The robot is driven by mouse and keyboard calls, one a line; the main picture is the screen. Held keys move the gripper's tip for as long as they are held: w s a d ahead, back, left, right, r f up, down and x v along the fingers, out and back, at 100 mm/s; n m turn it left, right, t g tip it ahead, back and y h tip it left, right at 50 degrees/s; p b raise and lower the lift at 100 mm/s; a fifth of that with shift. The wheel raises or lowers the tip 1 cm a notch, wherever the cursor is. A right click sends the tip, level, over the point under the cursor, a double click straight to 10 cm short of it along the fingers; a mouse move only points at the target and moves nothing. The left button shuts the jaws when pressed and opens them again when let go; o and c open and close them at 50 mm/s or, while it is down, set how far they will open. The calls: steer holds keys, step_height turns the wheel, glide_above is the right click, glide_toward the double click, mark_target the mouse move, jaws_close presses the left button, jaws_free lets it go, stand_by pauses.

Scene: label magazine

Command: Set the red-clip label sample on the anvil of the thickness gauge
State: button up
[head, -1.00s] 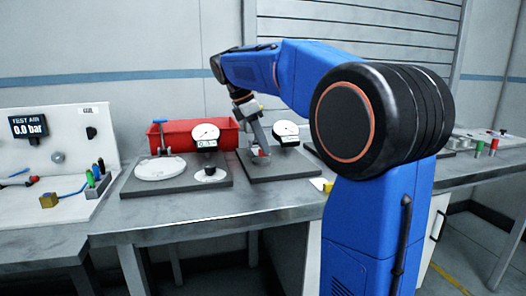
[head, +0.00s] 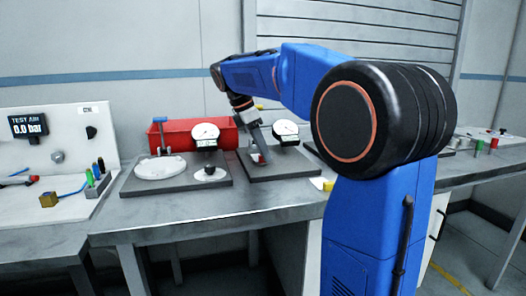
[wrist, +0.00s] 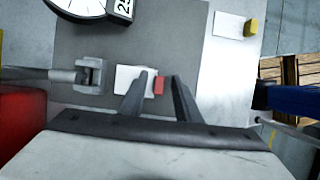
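The red-clip label sample is a white label (wrist: 127,78) with a red clip (wrist: 159,85) at its right end in the wrist view. It lies at the thickness gauge, whose dial (head: 285,128) and dark base plate (head: 290,168) show in the head view. My gripper (wrist: 162,77) is open around the red clip, with a visible gap to the right finger. The label's left end is beside a grey jaw-like part (wrist: 89,76) of the gauge. I cannot tell whether it lies on the anvil, which is not clearly visible.
A yellow clip (wrist: 251,27) with a white label (wrist: 229,24) lies on the bench right of the base plate. A second gauge (head: 205,133) stands to the left, before a red bin (head: 172,135).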

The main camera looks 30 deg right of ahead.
steer(key=v, duration=1.2)
steer(key=shift+s, duration=0.1)
